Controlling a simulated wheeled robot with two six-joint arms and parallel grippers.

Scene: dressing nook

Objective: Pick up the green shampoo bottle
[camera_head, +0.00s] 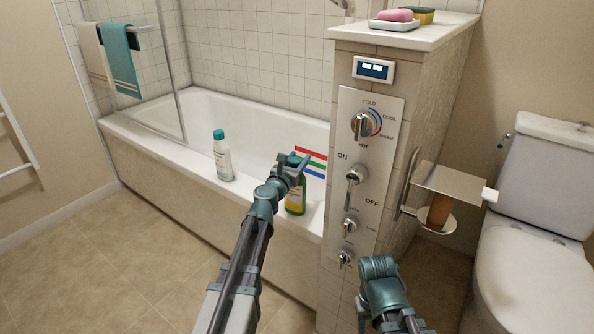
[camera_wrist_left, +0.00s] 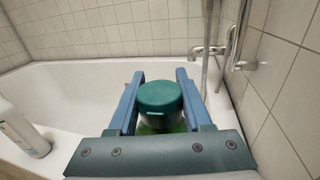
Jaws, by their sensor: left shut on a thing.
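The green shampoo bottle (camera_head: 296,197) stands upright on the bathtub's front rim, close to the tiled pillar. In the left wrist view its dark green cap (camera_wrist_left: 160,97) sits between the two blue fingers, with a bit of bright green body below. My left gripper (camera_head: 292,162) is shut on the bottle at its top, partly hiding the cap in the head view. The wrist view also shows the left gripper (camera_wrist_left: 160,90) around the cap. My right arm shows at the lower right of the head view, but I cannot make out its fingertips.
A white bottle with a teal cap (camera_head: 222,158) stands on the bathtub rim (camera_head: 180,155) to the left. The tiled pillar with a knob panel (camera_head: 365,180) is close on the right. A paper holder (camera_head: 450,183) and toilet (camera_head: 530,230) stand further right.

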